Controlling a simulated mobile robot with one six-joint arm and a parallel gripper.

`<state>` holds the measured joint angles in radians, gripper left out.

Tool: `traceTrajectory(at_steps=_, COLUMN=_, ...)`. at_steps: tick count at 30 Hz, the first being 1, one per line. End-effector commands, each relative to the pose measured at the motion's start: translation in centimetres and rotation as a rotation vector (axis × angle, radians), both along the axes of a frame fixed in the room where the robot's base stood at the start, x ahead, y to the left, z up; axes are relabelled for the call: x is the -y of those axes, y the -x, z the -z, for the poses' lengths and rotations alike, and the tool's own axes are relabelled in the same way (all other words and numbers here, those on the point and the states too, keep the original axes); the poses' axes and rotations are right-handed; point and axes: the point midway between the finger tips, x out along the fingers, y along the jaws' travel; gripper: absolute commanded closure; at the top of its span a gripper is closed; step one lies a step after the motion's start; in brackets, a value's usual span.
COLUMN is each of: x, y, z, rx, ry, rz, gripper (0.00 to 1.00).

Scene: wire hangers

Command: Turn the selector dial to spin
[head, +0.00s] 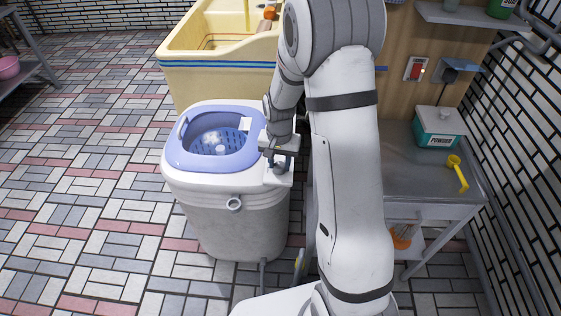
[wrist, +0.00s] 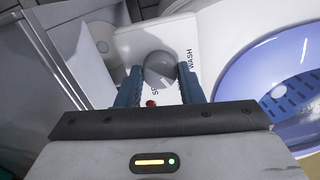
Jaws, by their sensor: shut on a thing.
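The selector dial (wrist: 160,66) is a round grey knob on the white control panel of the washing machine (head: 235,225). In the wrist view my gripper (wrist: 158,73) has one blue finger on each side of the dial and is shut on it. The word WASH is printed to the right of the dial. A label partly hidden by my gripper, starting with S, is below it, near a small red dot (wrist: 151,103). I cannot tell which way the dial points. In the head view my gripper (head: 280,158) is down at the machine's right corner and the dial is hard to make out.
The machine's open blue-rimmed tub (head: 213,140) is just left of my gripper. A metal table (head: 400,170) with a teal powder box (head: 438,130) and a yellow scoop (head: 457,172) stands to the right. A cream basin (head: 215,80) is behind. Tiled floor at left is clear.

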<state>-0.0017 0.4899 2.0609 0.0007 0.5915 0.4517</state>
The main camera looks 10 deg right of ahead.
Motion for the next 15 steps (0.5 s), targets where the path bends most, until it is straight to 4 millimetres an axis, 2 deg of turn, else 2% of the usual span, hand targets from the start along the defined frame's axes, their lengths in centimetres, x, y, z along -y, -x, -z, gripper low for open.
traceTrajectory(at_steps=15, x=0.15, y=-0.04, z=-0.08, rx=0.003, ry=0.001, rz=0.491, gripper=0.89)
